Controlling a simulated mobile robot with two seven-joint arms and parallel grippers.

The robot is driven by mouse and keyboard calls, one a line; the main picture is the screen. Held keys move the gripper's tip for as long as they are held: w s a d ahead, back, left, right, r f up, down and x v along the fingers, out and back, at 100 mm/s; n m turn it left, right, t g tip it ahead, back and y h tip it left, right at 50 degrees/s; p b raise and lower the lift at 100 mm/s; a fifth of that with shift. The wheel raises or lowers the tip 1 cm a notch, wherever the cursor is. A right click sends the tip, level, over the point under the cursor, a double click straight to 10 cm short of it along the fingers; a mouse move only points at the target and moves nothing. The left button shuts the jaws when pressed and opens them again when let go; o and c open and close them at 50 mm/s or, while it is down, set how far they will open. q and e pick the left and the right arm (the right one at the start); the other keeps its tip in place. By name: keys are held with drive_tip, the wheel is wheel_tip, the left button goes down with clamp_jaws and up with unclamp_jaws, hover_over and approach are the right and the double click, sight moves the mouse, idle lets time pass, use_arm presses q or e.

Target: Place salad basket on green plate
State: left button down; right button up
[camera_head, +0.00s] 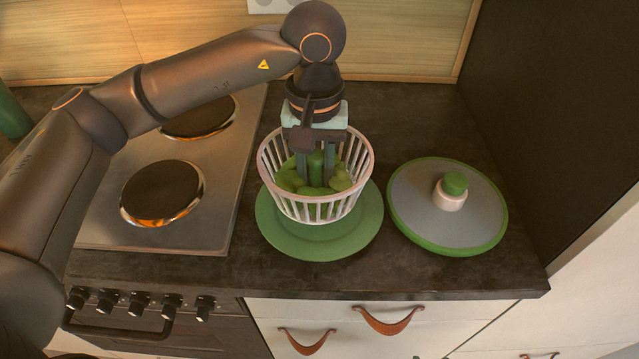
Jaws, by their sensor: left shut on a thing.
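The salad basket (318,209) is a pale slatted bowl with green contents, in the middle of the head view. It overlaps the green plate (345,240), which lies on the dark counter. Whether the basket touches the plate or hangs just above it, I cannot tell. My left gripper (316,172) points down into the basket, its fingers among the green contents. It is shut on the basket's green middle part, and the fingertips are partly hidden. My right gripper is not in view.
A round lid (410,205) with green rim and knob lies close right of the plate. A stove (220,185) with hot plates is on the left. A dark wall (560,120) stands at right. The counter's front edge is just below the plate.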

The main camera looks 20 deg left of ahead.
sight(319, 189)
use_arm(q)
drive_tip(key=shift+w+d+f, duration=0.15)
drive_tip(key=shift+f, duration=0.1)
drive_tip(key=shift+w+f, duration=0.2)
drive_tip(key=shift+f, duration=1.7)
drive_tip(key=c, duration=0.6)
unclamp_jaws()
wheel_tip(319, 189, up, 12)
drive_tip(key=shift+r, duration=0.2)
